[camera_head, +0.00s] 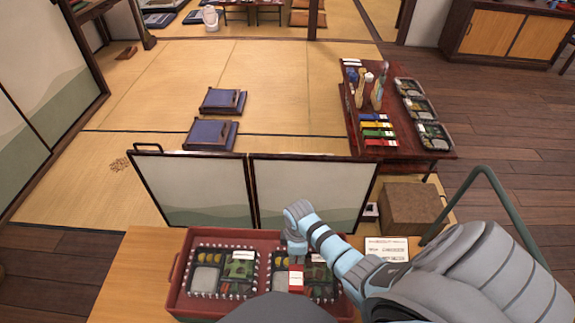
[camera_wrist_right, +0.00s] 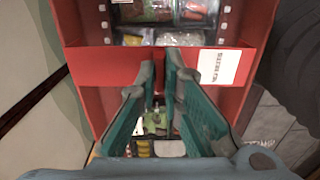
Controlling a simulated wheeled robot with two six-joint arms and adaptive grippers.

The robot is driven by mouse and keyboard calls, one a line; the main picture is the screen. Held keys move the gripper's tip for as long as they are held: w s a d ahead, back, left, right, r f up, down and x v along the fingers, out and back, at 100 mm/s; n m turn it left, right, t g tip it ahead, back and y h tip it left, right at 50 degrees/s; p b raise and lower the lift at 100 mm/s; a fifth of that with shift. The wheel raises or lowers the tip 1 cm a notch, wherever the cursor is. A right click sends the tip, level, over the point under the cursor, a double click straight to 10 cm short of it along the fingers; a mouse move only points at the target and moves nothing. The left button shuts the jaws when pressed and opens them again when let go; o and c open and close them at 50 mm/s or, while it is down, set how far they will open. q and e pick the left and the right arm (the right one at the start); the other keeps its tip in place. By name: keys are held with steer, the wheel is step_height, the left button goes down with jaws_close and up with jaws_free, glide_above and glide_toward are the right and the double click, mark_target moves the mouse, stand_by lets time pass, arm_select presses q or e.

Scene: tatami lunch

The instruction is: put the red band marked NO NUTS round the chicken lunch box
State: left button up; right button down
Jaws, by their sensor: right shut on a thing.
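My right gripper (camera_head: 294,254) reaches down over the red tray (camera_head: 173,287) on the wooden counter. In the right wrist view the gripper (camera_wrist_right: 161,72) is shut on the red band (camera_wrist_right: 100,64), which spans the picture with a white label (camera_wrist_right: 219,66), its print too small to read. In the head view the band (camera_head: 296,280) is over the right-hand lunch box (camera_head: 320,271); I cannot tell whether it touches it. A second lunch box (camera_head: 224,270) sits left in the tray. Their labels are not legible, so I cannot tell which is chicken. My left gripper is not in view.
A folding screen (camera_head: 205,188) stands behind the tray. A printed card (camera_head: 387,248) lies to the right, before a brown box (camera_head: 411,206). A low red table (camera_head: 371,95) farther back holds several coloured bands (camera_head: 377,124) and lunch boxes (camera_head: 417,106).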

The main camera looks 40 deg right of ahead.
mark_target(299, 267)
steer(key=s+f+b, duration=0.1)
steer(key=f+b, duration=0.1)
steer(key=b, duration=0.1)
steer(key=shift+s+d, duration=0.1)
steer(key=shift+s, duration=0.3)
steer(key=shift+w+f+b, duration=0.25)
steer(key=shift+f+b, duration=0.9)
steer(key=shift+f, duration=0.05)
step_height(299, 267, down, 2)
steer(key=shift+w+b, duration=0.1)
steer(key=shift+b, duration=0.35)
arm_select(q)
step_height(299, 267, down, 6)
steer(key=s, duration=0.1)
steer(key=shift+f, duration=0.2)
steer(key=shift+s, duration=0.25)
arm_select(e)
steer(key=shift+f, duration=0.35)
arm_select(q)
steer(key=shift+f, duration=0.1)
arm_select(e)
steer(key=shift+f, duration=0.25)
steer(key=shift+f, duration=0.25)
